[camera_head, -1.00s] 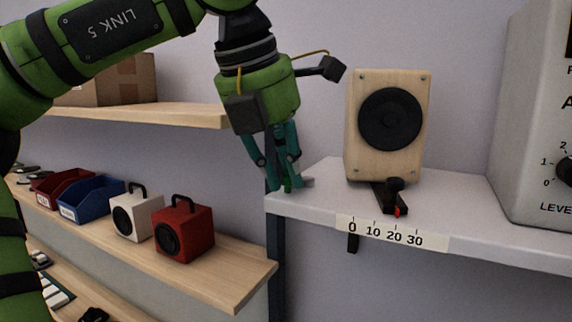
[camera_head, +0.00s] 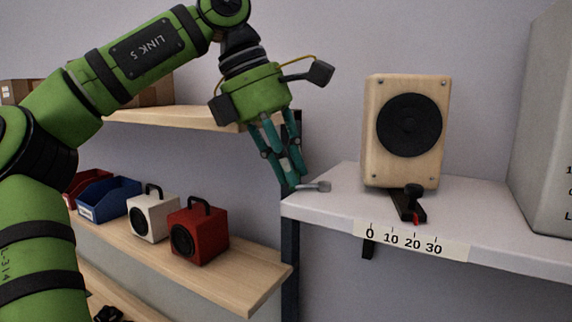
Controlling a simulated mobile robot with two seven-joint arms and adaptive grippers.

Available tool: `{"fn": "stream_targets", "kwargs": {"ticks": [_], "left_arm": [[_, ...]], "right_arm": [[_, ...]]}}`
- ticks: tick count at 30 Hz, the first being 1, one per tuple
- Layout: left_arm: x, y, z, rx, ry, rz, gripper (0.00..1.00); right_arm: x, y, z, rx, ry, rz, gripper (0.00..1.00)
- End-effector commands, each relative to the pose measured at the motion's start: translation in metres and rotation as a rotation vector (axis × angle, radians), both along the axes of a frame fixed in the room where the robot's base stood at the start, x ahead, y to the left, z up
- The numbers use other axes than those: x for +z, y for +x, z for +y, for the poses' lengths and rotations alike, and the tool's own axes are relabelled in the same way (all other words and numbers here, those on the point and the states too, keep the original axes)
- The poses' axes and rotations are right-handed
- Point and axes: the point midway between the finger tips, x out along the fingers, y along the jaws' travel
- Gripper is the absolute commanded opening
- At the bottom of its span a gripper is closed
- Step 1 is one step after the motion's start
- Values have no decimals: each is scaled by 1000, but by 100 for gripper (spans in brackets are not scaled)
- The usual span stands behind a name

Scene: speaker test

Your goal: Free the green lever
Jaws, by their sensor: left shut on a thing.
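My left gripper (camera_head: 290,184) points down at the left end of the white shelf (camera_head: 480,205). Its teal fingers are shut on a small grey piece (camera_head: 319,186), whose rounded end sticks out to the right of the fingertips. I cannot make out a green lever apart from the fingers; they hide what lies between and behind them. My right gripper is out of view.
A wooden speaker (camera_head: 405,105) stands on the white shelf, behind a black slider (camera_head: 408,205) with a red tip and a scale strip (camera_head: 412,242). A grey cabinet (camera_head: 545,150) stands at right. A white speaker (camera_head: 152,215) and red speaker (camera_head: 198,233) stand on the wooden shelf.

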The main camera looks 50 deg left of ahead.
Motion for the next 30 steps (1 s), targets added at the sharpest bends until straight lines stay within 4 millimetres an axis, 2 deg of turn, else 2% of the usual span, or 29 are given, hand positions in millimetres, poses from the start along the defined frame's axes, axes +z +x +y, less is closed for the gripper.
{"fn": "stream_targets", "kwargs": {"ticks": [9, 21, 22, 23, 30], "left_arm": [[-2, 3, 2, -71, 0, 6, 0], [-3, 3, 2, -75, 1, 7, 0], [-3, 3, 2, -75, 1, 7, 32], [-3, 3, 2, -75, 1, 7, 41], [-1, 3, 2, -73, 1, 4, 41]], "right_arm": [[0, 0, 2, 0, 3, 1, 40], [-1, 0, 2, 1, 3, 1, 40], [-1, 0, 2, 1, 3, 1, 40], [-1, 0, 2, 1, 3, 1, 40], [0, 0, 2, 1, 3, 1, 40]]}}
